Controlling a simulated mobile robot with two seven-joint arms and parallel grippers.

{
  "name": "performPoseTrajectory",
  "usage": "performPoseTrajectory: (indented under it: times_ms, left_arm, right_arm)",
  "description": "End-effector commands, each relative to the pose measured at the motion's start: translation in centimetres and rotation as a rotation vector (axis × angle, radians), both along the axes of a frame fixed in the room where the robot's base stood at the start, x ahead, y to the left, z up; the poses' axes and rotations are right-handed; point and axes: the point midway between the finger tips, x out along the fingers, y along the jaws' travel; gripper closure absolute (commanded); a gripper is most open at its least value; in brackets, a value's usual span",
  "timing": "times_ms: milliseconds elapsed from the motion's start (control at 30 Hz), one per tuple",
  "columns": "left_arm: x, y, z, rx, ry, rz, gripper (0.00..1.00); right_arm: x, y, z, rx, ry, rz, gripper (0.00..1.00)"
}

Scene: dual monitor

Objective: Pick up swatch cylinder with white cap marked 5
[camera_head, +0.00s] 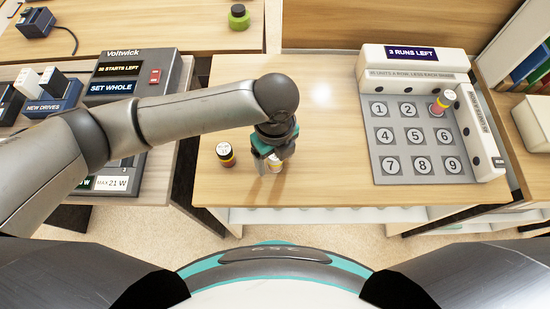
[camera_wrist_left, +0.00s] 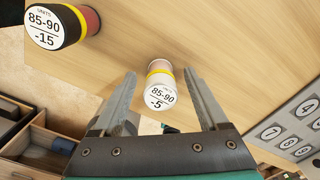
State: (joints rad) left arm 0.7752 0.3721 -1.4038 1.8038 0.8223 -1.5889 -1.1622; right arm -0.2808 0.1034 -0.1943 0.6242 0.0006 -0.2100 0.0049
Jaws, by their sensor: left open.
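The swatch cylinder with the white cap (camera_wrist_left: 160,91) stands on the wooden table and reads "85-90" and "-5", with a yellow band and a pinkish body. In the head view only a part of this cylinder (camera_head: 275,165) shows below my left gripper (camera_head: 272,156). My left gripper is open and points down over it. In the left wrist view, the fingers of my left gripper (camera_wrist_left: 159,80) lie on either side of the cylinder with gaps. I cannot tell how far down they reach. My right gripper is not in view.
A black-rimmed cylinder (camera_head: 226,154) marked "-15" stands close by on the left; it also shows in the wrist view (camera_wrist_left: 62,24). A grey numbered grid (camera_head: 391,166) with another cylinder (camera_head: 443,102) on it is at right. A control box (camera_head: 135,100) is at left.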

Motion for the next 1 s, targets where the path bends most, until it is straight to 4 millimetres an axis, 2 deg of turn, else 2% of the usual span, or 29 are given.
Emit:
performPoseTrajectory:
  times_ms: [100, 767, 1000]
  left_arm:
    - [0.0, 0.0, 0.1, -0.001, -0.001, 0.0, 0.23]
    - [0.0, 0.0, 0.2, 0.0, 0.0, 0.0, 0.98]
    - [0.0, 0.0, 0.2, 0.0, 0.0, 0.0, 1.0]
  right_arm:
    - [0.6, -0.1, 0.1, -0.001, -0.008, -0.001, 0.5]
    - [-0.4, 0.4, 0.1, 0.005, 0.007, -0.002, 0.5]
    - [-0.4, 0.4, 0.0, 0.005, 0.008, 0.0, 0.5]
